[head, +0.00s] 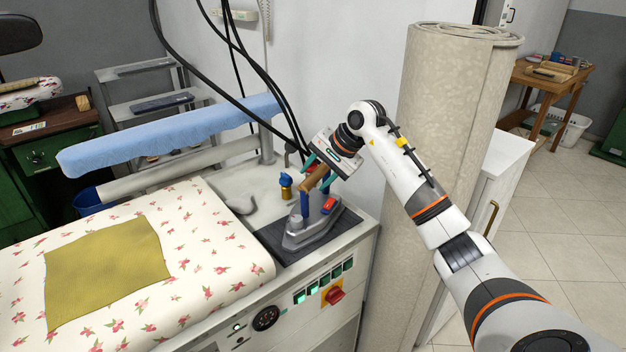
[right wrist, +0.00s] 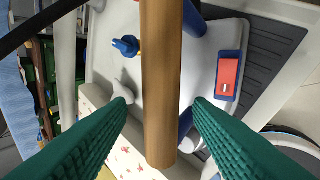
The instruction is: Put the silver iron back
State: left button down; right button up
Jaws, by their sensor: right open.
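The silver iron (head: 312,231) has a wooden handle (head: 313,180), blue posts and a red switch. In the head view it appears to rest on the dark ribbed pad (head: 346,222) at the right end of the ironing station. My right gripper (head: 319,172) is at the handle, coming from above. In the right wrist view, the wooden handle (right wrist: 161,85) runs between the two green fingers of the open gripper (right wrist: 160,104), with a visible gap on each side. The iron's red switch (right wrist: 228,72) shows beyond. My left gripper is not in view.
A padded flowered board (head: 210,270) with a mustard cloth (head: 106,268) lies left of the iron. A blue sleeve board (head: 170,135) stands behind. A blue-and-brass valve (head: 286,186) is close to the iron. Black cables hang behind. A beige roll (head: 445,130) stands right.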

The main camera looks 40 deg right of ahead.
jog(key=v, duration=0.9)
jog(key=shift+s+r, duration=0.2)
jog(key=shift+d, duration=0.1)
jog(key=shift+c, duration=0.2)
dwell(1.3)
